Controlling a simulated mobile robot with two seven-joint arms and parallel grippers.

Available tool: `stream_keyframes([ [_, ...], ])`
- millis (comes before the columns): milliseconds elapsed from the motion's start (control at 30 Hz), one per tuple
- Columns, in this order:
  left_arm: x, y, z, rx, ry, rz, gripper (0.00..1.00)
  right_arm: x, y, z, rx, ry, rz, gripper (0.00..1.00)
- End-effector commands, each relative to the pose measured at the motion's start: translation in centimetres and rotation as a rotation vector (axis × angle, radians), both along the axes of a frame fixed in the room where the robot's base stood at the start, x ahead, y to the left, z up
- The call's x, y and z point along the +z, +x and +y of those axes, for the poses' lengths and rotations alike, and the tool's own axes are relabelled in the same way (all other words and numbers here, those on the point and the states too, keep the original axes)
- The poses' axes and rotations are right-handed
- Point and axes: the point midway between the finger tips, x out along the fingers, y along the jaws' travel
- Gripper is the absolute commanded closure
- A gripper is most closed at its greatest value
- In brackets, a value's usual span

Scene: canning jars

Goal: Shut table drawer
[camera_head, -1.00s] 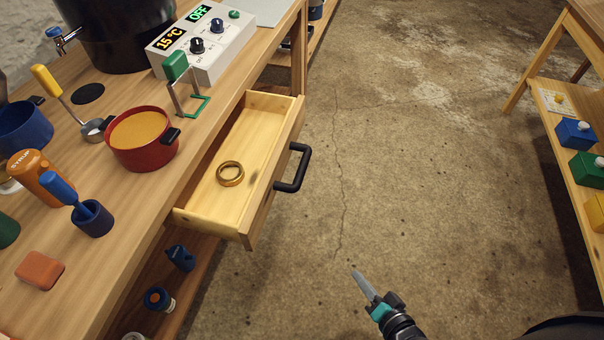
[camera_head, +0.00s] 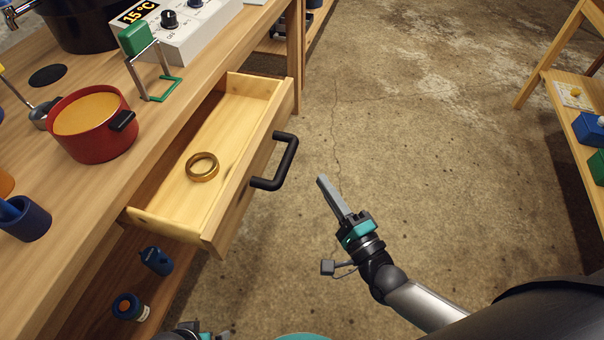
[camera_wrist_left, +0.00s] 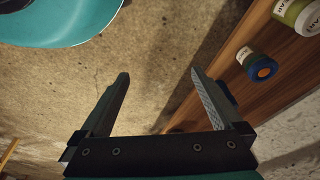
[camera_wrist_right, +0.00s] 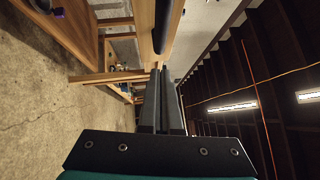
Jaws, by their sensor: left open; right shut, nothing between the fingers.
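The table drawer (camera_head: 190,205) stands pulled out from the wooden table (camera_head: 175,120). It holds a gold ring-shaped band (camera_head: 202,167), and its black handle (camera_head: 284,163) is on the front. My right gripper (camera_head: 322,182) is shut and empty, in front of the handle and to its right, apart from it. In the right wrist view its fingers (camera_wrist_right: 161,85) are closed together, with the drawer front (camera_wrist_right: 146,30) beyond the tips. My left gripper (camera_wrist_left: 160,85) is open and empty, low near the table's lower shelf; only a bit shows at the head view's bottom edge.
A red pot (camera_head: 92,128), a green-handled metal tool (camera_head: 150,65) and a control box (camera_head: 185,28) stand on the table. Small jars (camera_head: 130,307) sit on the lower shelf. The concrete floor (camera_head: 400,130) right of the drawer is clear. Another shelf (camera_head: 585,125) stands far right.

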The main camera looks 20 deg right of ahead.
Motion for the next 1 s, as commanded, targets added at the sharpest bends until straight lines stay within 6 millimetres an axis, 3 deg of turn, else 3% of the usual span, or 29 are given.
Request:
stream_keyframes([
  [100, 0.7, 0.5, -0.1, 0.001, -0.002, -0.015, 0.00, 0.3, 2.5, 0.5, -0.001, 0.002, -0.005, 1.00],
  [300, 1.5, 0.9, -0.1, 0.001, -0.003, -0.026, 0.00, 0.8, 3.7, 2.9, -0.001, 0.002, 0.000, 1.00],
  [1000, 1.8, 1.1, -0.2, 0.001, -0.004, -0.030, 0.00, 1.0, 4.7, 4.4, 0.000, -0.001, 0.000, 1.00],
])
